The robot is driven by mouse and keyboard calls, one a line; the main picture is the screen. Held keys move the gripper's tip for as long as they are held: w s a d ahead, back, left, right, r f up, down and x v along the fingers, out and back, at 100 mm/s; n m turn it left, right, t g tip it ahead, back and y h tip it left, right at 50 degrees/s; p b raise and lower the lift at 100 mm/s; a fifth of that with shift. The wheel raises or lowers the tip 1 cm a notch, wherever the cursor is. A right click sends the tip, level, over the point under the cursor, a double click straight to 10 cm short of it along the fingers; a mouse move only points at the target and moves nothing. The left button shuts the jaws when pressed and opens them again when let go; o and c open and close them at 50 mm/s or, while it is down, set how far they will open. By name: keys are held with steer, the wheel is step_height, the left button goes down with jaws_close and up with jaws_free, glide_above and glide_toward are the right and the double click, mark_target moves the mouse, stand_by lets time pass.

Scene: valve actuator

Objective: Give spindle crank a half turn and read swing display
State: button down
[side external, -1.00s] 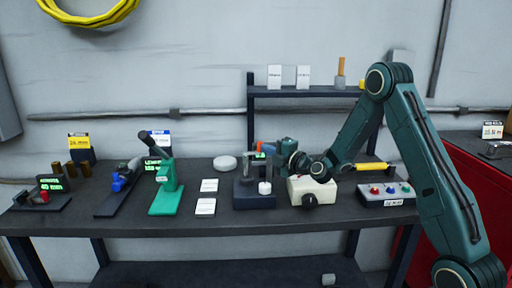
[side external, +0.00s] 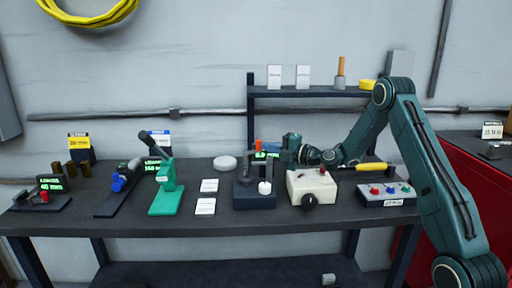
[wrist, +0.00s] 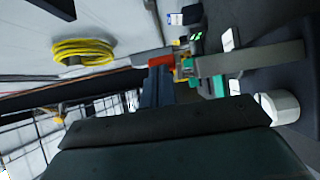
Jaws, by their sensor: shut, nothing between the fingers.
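The spindle crank stands mid-bench on a dark base (side external: 254,196), with a grey arm and a white knob (side external: 265,187) facing the front. In the wrist view the grey crank arm (wrist: 255,58) and white knob (wrist: 280,107) are at the right. A green-lit display (side external: 264,155) shows behind the crank; its figures are partly covered and I cannot read them fully. My gripper (side external: 280,156) is just behind and right of the crank, apart from the knob. Its dark fingers (wrist: 157,84) look closed and empty.
A cream box with a black knob (side external: 312,187) and a button box (side external: 385,193) stand at the right. A green press (side external: 165,188) and white cards (side external: 206,206) are left. A red-orange object (wrist: 158,58) lies beyond my fingers. A shelf (side external: 310,92) rises behind.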

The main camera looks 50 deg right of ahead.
steer(key=shift+w+d+n+g+y, duration=0.3)
steer(key=shift+n+y, duration=0.3)
steer(key=shift+y, duration=0.3)
steer(key=shift+w+d+n+g+y, duration=0.2)
steer(key=shift+w+d+n+y, duration=0.15)
steer(key=shift+n+y, duration=0.4)
steer(key=shift+w+d+n+g+y, duration=0.25)
steer(key=shift+n+g+y, duration=0.2)
steer(key=shift+y, duration=0.4)
steer(key=shift+w+d+n+g+y, duration=0.1)
steer(key=shift+w+n+g+y, duration=0.35)
steer(key=shift+y, duration=0.35)
steer(key=shift+n+y, duration=0.25)
steer(key=shift+y, duration=0.05)
steer(key=shift+r, duration=0.1)
